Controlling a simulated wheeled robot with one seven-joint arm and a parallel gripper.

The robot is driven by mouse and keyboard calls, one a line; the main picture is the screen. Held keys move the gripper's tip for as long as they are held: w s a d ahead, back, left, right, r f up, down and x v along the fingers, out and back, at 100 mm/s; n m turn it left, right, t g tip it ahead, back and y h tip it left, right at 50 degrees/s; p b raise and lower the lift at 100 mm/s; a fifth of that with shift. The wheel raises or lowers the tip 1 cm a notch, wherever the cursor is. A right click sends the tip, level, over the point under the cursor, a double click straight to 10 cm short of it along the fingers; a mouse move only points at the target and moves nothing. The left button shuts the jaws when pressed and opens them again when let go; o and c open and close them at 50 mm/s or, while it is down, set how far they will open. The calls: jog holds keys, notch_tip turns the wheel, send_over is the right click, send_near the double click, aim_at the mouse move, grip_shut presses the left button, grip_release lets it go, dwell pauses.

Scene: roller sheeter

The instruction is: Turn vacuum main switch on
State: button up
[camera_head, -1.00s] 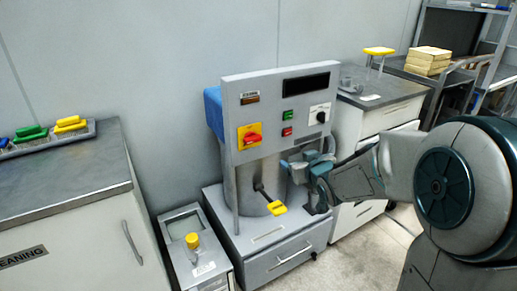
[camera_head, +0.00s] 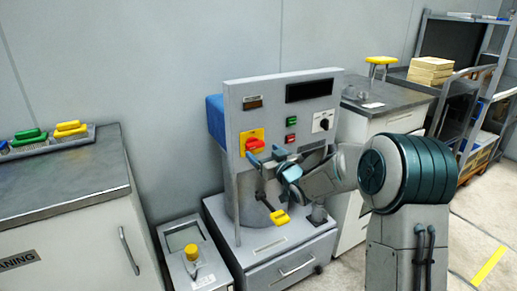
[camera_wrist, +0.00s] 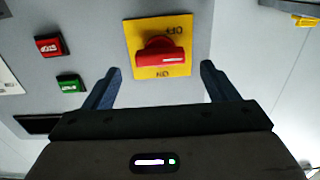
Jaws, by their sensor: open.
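The main switch is a red rotary knob (camera_head: 254,145) on a yellow plate (camera_head: 242,136), on the front of the machine's grey panel. In the wrist view the red knob (camera_wrist: 162,57) and its yellow plate (camera_wrist: 177,20) face me, with upside-down OFF and ON labels. The knob's handle lies about level across the plate, with a white mark. My gripper (camera_head: 266,155) is open just below and right of the switch. In the wrist view my gripper (camera_wrist: 160,72) has one finger on each side of the plate's lower part. No finger visibly touches the knob.
A green button (camera_head: 290,121), a red button (camera_head: 290,138) and a black selector knob (camera_head: 323,124) are right of the switch. A yellow-tipped lever (camera_head: 280,217) sticks out below my gripper. Counters stand left (camera_head: 65,185) and right (camera_head: 395,98).

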aim_at(257, 147)
jog(key=shift+x, duration=2.4)
jog(key=c, duration=1)
